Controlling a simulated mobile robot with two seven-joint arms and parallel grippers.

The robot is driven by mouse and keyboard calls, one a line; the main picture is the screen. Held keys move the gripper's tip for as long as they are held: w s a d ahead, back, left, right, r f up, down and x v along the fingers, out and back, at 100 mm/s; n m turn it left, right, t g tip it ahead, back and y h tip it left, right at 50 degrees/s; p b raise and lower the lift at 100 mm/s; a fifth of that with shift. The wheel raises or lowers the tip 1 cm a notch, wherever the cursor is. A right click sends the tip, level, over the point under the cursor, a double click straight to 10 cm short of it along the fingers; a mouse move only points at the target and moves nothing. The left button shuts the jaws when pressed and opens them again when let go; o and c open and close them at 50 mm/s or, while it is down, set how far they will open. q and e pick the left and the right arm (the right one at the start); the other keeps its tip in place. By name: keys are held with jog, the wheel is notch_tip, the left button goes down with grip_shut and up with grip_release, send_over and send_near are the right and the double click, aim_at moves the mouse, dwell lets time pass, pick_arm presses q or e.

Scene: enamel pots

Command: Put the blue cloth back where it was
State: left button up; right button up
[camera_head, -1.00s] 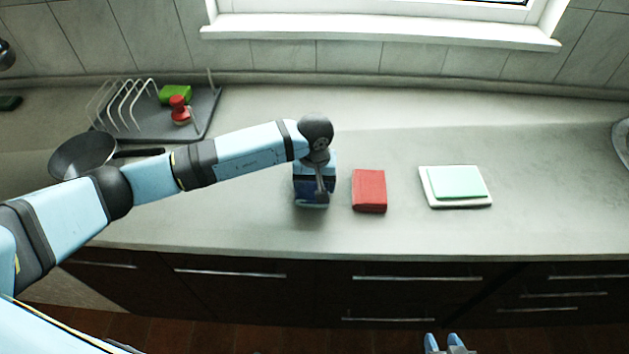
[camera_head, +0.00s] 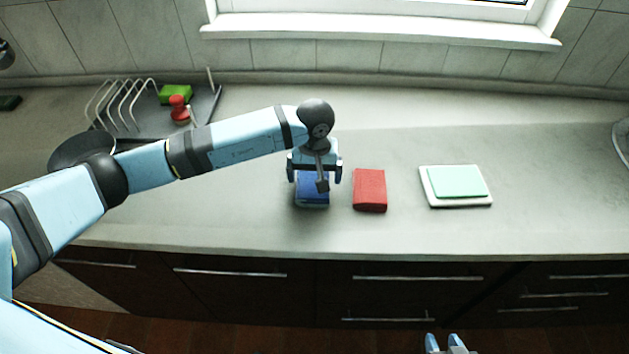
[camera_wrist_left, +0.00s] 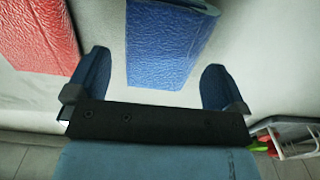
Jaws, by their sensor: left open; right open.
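The blue cloth (camera_head: 312,188), a folded block, lies on the counter left of the folded red cloth (camera_head: 370,191). In the left wrist view the blue cloth (camera_wrist_left: 165,50) shows between the fingers, with clear gaps on both sides. My left gripper (camera_head: 314,177) is open and empty just above the blue cloth; its fingers also show in the left wrist view (camera_wrist_left: 158,72). It partly hides the cloth in the head view. My right gripper (camera_head: 446,345) is open and empty at the bottom edge, in front of the counter.
A mint-green folded cloth (camera_head: 457,181) lies on a white slab (camera_head: 428,188) to the right. At the left are a dark pan (camera_head: 78,150) and a rack (camera_head: 125,105) with a green block (camera_head: 176,94) and a red-topped item (camera_head: 179,108). The counter behind the cloths is clear.

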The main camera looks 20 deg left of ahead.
pick_arm(q)
notch_tip(320, 180, up, 9)
jog(key=shift+b, duration=0.4)
